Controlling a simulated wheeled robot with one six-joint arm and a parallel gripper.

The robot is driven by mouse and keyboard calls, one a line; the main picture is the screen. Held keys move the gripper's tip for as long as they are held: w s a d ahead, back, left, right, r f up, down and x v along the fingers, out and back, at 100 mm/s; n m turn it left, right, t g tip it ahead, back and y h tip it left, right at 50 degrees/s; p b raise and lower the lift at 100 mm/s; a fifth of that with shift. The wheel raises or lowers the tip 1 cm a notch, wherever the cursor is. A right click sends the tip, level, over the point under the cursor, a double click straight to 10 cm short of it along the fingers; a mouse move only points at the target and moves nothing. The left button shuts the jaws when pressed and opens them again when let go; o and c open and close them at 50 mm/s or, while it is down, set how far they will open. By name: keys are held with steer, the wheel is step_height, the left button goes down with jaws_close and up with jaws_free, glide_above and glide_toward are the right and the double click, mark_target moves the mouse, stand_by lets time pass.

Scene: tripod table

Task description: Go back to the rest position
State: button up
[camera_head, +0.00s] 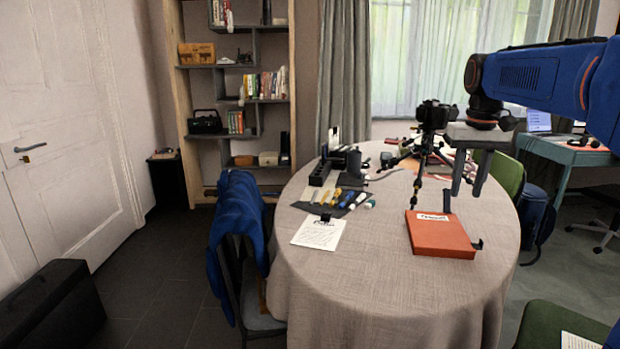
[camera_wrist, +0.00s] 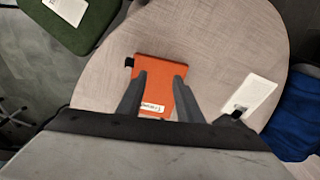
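My gripper (camera_head: 467,178) hangs from the blue arm at the right, pointing down above the round table (camera_head: 400,300). Its two fingers are apart with nothing between them. In the wrist view the open fingers (camera_wrist: 158,95) appear over an orange box (camera_wrist: 155,68) with a white label. The orange box (camera_head: 440,238) lies flat on the table in the head view, below the gripper and apart from it. A camera on a tripod (camera_head: 434,118) stands on the table behind the gripper, to its left in the picture.
Several screwdriver-like tools (camera_head: 345,196) lie on a dark mat at the table's left, near a white paper (camera_head: 318,232). A blue jacket (camera_head: 237,225) drapes a chair at the left. A green seat (camera_head: 562,325) is at the lower right. The table's front is clear.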

steer(key=s+a+f+t, duration=0.1)
steer(key=s+a+f, duration=0.3)
steer(key=s+f, duration=0.6)
steer(key=s+a+f+n+t, duration=0.1)
steer(key=s+a+f, duration=0.3)
steer(key=s+f, duration=0.7)
steer(key=s+t, duration=0.1)
steer(key=s, duration=0.7)
steer(key=shift+a+f+t, duration=0.25)
steer(key=shift+t, duration=0.05)
